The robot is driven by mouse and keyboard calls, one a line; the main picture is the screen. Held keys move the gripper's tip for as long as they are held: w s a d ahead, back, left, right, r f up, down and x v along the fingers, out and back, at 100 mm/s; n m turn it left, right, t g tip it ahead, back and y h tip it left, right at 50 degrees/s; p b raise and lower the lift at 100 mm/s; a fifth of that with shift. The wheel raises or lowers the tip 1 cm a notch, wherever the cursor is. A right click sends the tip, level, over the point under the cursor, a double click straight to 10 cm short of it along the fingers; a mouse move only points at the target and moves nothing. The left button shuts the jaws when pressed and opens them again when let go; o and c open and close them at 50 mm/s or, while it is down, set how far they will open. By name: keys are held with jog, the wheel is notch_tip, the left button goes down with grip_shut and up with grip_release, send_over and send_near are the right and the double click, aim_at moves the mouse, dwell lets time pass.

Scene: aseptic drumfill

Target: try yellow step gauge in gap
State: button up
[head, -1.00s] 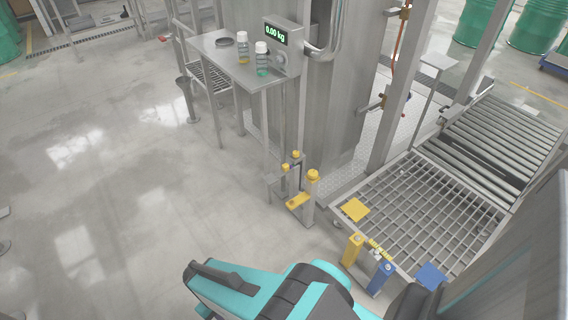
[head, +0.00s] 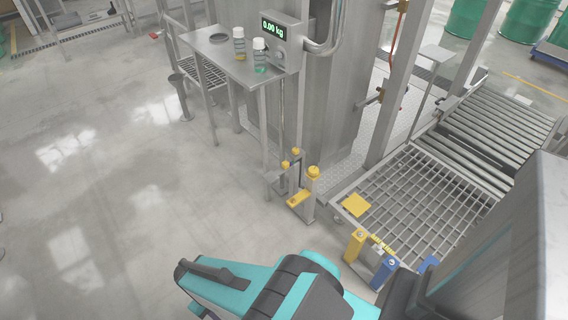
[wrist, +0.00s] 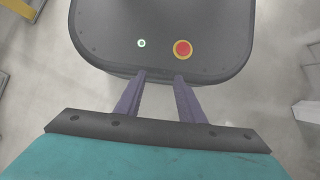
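My gripper (wrist: 161,78) shows in the wrist view as two purple fingers, apart with nothing visible between them. It is above my own dark base. In the head view its fingers are hidden. A yellow block (head: 354,246) and a blue block (head: 384,272) stand upright at the near edge of the roller frame, with a small yellow piece (head: 379,244) between or just behind them. A flat yellow plate (head: 355,205) lies on the grate corner. I cannot tell which yellow piece is the step gauge, or which opening is the gap.
A stand with yellow caps (head: 303,190) is on the floor left of the grate (head: 420,195). A steel table (head: 225,60) holds two bottles and a scale display (head: 273,30). Rollers (head: 500,130) lie beyond the grate. Open floor (head: 110,190) spans the left.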

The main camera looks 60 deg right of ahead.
jog(key=shift+o, duration=0.3)
jog(key=shift+w+d+f, duration=0.15)
jog(key=shift+w, duration=0.3)
jog(key=w+d+r+m+t+h+b, duration=0.15)
jog(key=w+d+m+b, duration=0.35)
jog(key=w+d, duration=0.8)
jog(key=w+d+m+t+b, duration=0.2)
jog(key=w+d+m+b, duration=0.3)
jog(key=w+d, duration=0.75)
jog(key=m+h+b, duration=0.3)
jog(key=m+b, duration=0.3)
jog(key=m, duration=0.6)
send_near(284, 162)
jog(key=s+v, duration=0.1)
jog(key=v, duration=0.4)
jog(key=shift+d+t, duration=0.15)
jog(key=shift+t, duration=0.1)
jog(key=b+x, duration=0.2)
jog(key=x, duration=1.1)
jog(key=shift+f, duration=0.4)
